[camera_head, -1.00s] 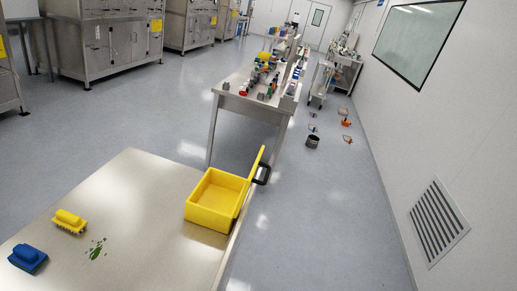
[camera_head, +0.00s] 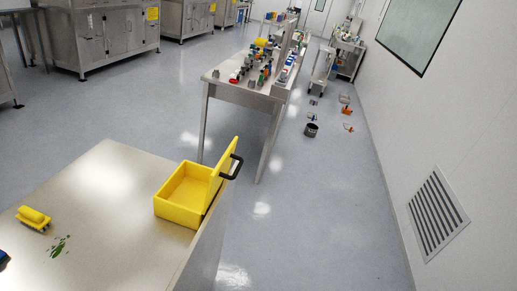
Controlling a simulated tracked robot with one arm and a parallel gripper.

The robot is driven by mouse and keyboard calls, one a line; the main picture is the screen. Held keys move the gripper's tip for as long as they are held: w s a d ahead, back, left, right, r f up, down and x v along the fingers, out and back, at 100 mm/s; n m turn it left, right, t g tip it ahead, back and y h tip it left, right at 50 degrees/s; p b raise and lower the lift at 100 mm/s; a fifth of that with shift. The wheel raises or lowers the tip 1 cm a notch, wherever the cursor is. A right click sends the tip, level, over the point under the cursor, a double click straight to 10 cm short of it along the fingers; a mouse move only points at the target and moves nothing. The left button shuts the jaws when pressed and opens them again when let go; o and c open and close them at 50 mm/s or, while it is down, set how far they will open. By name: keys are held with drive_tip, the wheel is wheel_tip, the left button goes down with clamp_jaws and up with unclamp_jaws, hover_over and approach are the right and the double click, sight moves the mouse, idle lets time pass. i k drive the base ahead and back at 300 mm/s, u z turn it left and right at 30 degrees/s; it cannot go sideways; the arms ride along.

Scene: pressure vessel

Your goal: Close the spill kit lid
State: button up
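The yellow spill kit box (camera_head: 178,209) sits at the right edge of a steel table. Its yellow lid (camera_head: 222,170) stands open, raised on the right side of the box and leaning outward. A black handle (camera_head: 233,167) is on the lid's outer face, beyond the table edge. The inside of the box looks empty. My gripper is not in view.
A second table (camera_head: 240,92) with many small items stands behind. Floor to the right is clear up to the wall with a vent (camera_head: 437,214).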

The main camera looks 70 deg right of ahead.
sight(218, 176)
drive_tip(key=z, duration=2.7)
drive_tip(key=k, duration=0.9)
drive_tip(key=u, duration=1)
drive_tip(key=i, duration=1)
drive_tip(key=z, duration=0.05)
drive_tip(key=k, duration=0.15)
drive_tip(key=z, duration=0.05)
